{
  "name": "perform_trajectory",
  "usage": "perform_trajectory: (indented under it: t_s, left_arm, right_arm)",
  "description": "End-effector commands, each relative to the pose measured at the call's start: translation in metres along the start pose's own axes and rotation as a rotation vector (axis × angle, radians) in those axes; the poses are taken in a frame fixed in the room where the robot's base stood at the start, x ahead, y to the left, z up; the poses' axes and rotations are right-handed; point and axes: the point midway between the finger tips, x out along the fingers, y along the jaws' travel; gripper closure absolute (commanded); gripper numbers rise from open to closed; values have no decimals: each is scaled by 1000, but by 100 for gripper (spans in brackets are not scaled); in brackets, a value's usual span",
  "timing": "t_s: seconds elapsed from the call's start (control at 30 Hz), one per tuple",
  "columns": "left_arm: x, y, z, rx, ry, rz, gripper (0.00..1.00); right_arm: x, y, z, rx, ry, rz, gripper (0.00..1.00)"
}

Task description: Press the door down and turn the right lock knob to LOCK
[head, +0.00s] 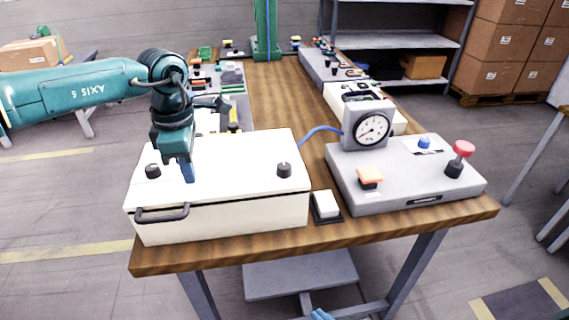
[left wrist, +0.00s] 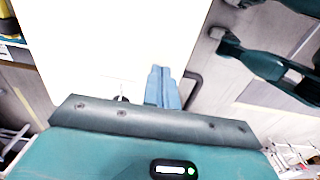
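The white box's door (head: 225,150) is its broad flat top, with a dark handle (head: 161,214) at the front left. It lies down or nearly so; a thin dark seam runs along the front, and I cannot tell if it is fully pressed. The right lock knob (head: 284,170) is black and stands free near the right edge. A matching left knob (head: 153,171) is near the left edge. My left gripper (head: 188,176) points down over the door, right of the left knob; its blue fingers (left wrist: 162,88) are together and empty. A blue tip of my right gripper (head: 322,314) shows at the bottom edge.
A white switch (head: 326,204) sits just right of the box. A blue hose (head: 320,130) runs behind the box.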

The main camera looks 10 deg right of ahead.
Motion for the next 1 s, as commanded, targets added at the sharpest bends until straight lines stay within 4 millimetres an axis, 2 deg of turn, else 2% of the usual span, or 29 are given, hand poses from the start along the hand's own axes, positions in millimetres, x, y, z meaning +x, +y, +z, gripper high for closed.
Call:
perform_trajectory:
  t_s: [0.43,1.0]
  left_arm:
    - [1,0,0,0,0,0,100]
    - [18,0,0,0,-1,-1,100]
  right_arm:
    - [0,0,-1,0,5,1,100]
    - [6,1,8,6,5,3,100]
